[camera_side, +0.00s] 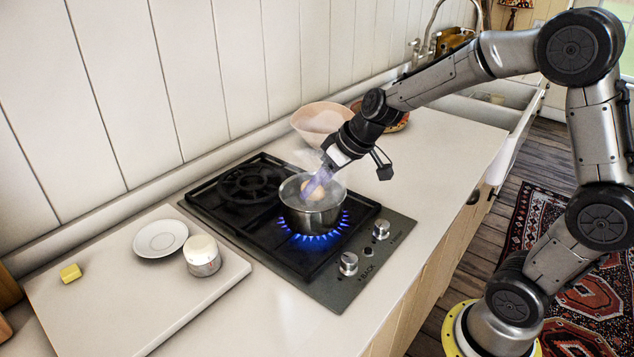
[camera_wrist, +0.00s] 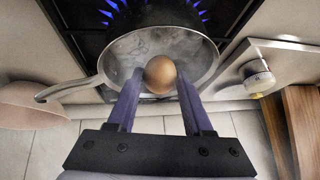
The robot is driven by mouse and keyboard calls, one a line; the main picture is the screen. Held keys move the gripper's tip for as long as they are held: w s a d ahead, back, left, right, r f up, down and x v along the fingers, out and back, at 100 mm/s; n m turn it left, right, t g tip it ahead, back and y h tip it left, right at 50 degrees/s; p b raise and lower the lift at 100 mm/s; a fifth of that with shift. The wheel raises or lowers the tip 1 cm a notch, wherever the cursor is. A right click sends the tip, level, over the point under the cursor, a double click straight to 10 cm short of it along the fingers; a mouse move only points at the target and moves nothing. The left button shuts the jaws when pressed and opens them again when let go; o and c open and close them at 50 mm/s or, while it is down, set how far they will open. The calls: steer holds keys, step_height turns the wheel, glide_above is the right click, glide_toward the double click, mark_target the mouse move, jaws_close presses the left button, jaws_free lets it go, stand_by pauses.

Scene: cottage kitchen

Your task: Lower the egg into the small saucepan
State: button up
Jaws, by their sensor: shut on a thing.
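The small steel saucepan (camera_side: 312,215) stands on the lit front burner, with blue flames around its base and steam rising from it. In the wrist view the saucepan (camera_wrist: 205,60) shows its rim, steaming inside and long handle. A brown egg (camera_wrist: 160,75) is held between the two purple fingers of my gripper (camera_wrist: 160,88). In the side view the egg (camera_side: 314,191) is at the pan's mouth, partly hidden by the fingers of my gripper (camera_side: 318,183). My gripper is shut on the egg. I cannot tell whether the egg touches the water.
The black hob (camera_side: 250,215) has a free rear burner and control knobs (camera_side: 348,263) at its front. A pink bowl (camera_side: 318,118) stands behind the pan.

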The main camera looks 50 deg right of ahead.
steer(key=shift+f, duration=2)
stand_by(1.0)
steer(key=o, duration=0.9)
steer(key=s+r+n, duration=0.1)
steer(key=s+r, duration=0.7)
steer(key=r, duration=0.6)
steer(key=shift+m+g+h, duration=0.3)
steer(key=shift+m+h, duration=0.4)
steer(key=shift+h, duration=0.2)
steer(key=s+f, duration=0.1)
steer(key=s, duration=0.4)
steer(key=s+a+f, duration=0.1)
steer(key=s, duration=0.5)
steer(key=s+f, duration=0.1)
steer(key=s, duration=0.4)
steer(key=shift+s+a+f, duration=0.2)
steer(key=shift+s+a, duration=0.1)
steer(key=shift+s, duration=0.05)
